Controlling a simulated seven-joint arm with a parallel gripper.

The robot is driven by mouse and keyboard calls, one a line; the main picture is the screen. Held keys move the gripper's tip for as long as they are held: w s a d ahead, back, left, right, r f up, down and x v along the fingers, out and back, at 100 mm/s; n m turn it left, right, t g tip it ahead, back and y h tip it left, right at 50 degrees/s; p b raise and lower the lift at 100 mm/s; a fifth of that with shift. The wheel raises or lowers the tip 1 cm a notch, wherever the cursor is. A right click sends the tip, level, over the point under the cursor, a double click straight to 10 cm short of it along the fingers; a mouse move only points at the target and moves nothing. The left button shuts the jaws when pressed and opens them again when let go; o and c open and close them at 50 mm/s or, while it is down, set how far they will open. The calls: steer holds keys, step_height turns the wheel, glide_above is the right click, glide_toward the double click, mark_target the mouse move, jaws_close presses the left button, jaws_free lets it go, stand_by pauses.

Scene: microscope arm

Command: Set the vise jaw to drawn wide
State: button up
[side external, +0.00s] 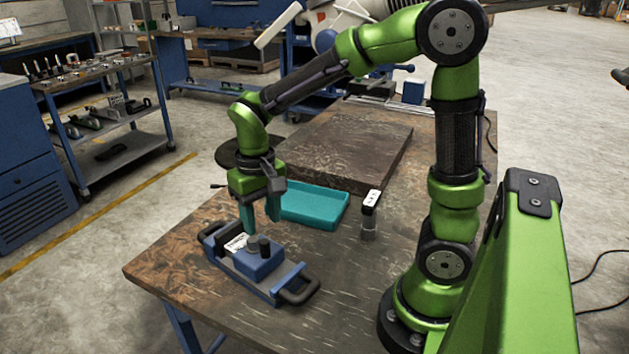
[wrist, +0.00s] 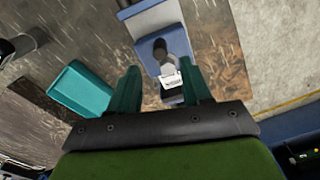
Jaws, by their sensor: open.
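The vise (side external: 285,288) sits near the front left of the bench, a grey base with a dark loop handle at each end. Its jaw is a blue block (side external: 262,266) with dark knobs on top, beside a white label (side external: 236,243). In the wrist view the blue body (wrist: 160,22), a dark knob and the label (wrist: 172,82) show. My gripper (side external: 262,213) points down just above and behind the vise. Its teal fingers (wrist: 160,70) are apart with nothing held; whether they touch the vise is unclear. The gap between the jaws is hard to make out.
A teal tray (side external: 318,208) lies right of my gripper and also shows in the wrist view (wrist: 82,88). A small black-and-white device (side external: 371,200) stands right of the tray. A dark slab (side external: 340,145) lies behind. The bench front right of the vise is clear.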

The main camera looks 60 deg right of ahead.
mark_target(264, 241)
step_height(264, 241, down, 7)
steer(key=shift+r, duration=0.1)
stand_by(0.3)
jaws_close()
